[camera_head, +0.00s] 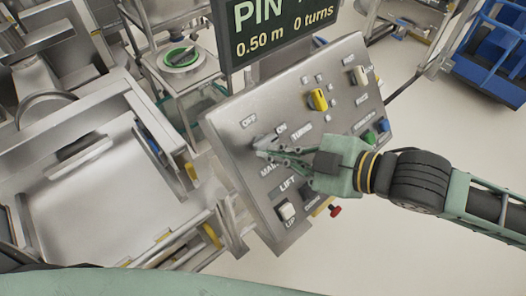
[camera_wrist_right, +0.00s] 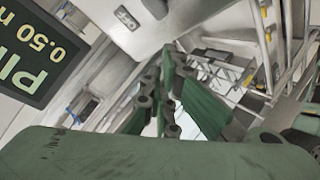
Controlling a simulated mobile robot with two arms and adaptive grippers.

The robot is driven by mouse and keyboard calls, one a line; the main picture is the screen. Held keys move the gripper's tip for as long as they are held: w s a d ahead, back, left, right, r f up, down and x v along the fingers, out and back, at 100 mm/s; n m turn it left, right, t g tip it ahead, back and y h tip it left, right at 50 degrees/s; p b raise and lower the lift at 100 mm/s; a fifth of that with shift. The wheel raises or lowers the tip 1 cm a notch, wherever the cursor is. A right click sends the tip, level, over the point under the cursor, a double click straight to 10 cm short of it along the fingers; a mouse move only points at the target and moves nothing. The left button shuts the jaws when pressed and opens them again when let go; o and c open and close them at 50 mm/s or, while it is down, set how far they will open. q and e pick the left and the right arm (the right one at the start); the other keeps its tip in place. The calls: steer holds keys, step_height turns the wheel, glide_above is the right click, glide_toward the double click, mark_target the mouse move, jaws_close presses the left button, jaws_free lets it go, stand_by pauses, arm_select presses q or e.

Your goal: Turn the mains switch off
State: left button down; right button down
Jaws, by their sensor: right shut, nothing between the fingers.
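The tilted grey control panel (camera_head: 228,122) stands in the middle of the head view, with OFF and ON labels above a MAINS label. My right gripper (camera_head: 263,149) reaches in from the right, its fingertips at the spot between these labels. The fingers are shut with nothing between them. The mains switch is hidden by the fingertips or too small to make out, so its position and any contact cannot be told. The wrist view shows the dark green fingers together (camera_wrist_right: 172,65) in front of a pale grey surface. My left gripper is not in view.
The panel also carries a yellow turns knob (camera_head: 318,99), a white switch (camera_head: 360,75), green (camera_head: 369,137) and blue (camera_head: 383,125) buttons and a lift switch (camera_head: 286,211). A dark display (camera_head: 275,30) stands above its top edge. A metal frame (camera_head: 95,150) is at left.

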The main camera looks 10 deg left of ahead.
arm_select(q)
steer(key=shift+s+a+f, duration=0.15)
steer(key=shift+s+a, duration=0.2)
arm_select(e)
steer(key=shift+s+d+r, duration=0.15)
steer(key=shift+s+r, duration=0.1)
steer(key=shift+s, duration=0.05)
